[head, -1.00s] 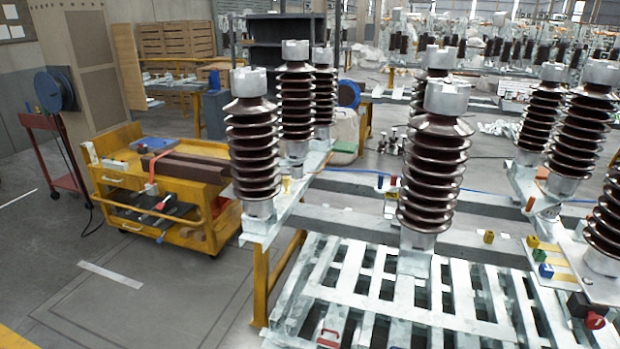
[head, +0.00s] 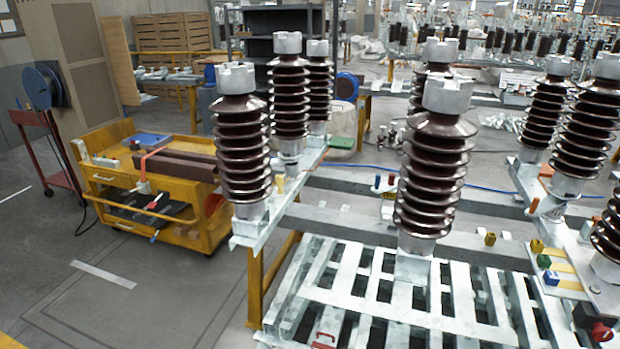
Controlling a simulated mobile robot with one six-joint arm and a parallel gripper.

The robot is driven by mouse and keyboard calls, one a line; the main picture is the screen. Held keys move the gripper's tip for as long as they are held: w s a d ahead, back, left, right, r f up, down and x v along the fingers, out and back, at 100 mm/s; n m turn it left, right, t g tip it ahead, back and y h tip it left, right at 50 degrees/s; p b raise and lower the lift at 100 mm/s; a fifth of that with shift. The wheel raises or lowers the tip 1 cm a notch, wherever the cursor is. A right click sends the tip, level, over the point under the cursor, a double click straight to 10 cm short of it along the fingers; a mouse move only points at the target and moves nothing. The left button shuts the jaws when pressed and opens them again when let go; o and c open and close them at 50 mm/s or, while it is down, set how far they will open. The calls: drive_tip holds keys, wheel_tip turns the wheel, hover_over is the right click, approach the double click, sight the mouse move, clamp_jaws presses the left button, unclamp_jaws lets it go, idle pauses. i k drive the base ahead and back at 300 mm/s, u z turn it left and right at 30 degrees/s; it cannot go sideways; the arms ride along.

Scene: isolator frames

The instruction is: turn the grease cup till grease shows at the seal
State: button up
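My gripper is not in view. I cannot make out a grease cup or a seal for certain. Small coloured fittings sit on the bright metal frame at the right: a yellow one (head: 537,246), a green one (head: 543,261) and a blue one (head: 551,278). A red knob (head: 601,332) is at the lower right edge. Brown ribbed insulators with grey caps stand upright on the frame, one in the middle (head: 432,185) and one at the left (head: 242,150). No grease shows at this distance.
A yellow tool trolley (head: 185,235) stands at the left, with a red cart (head: 45,150) carrying a blue reel beyond it. A slatted metal rack (head: 365,315) fills the lower middle. Grey floor (head: 170,300) at the lower left is mostly clear.

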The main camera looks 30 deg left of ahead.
sight(280, 178)
drive_tip(key=z, duration=0.65)
drive_tip(key=i, duration=1.3)
drive_tip(key=u, duration=4.35)
drive_tip(key=i, duration=0.15)
drive_tip(key=z, duration=1.65)
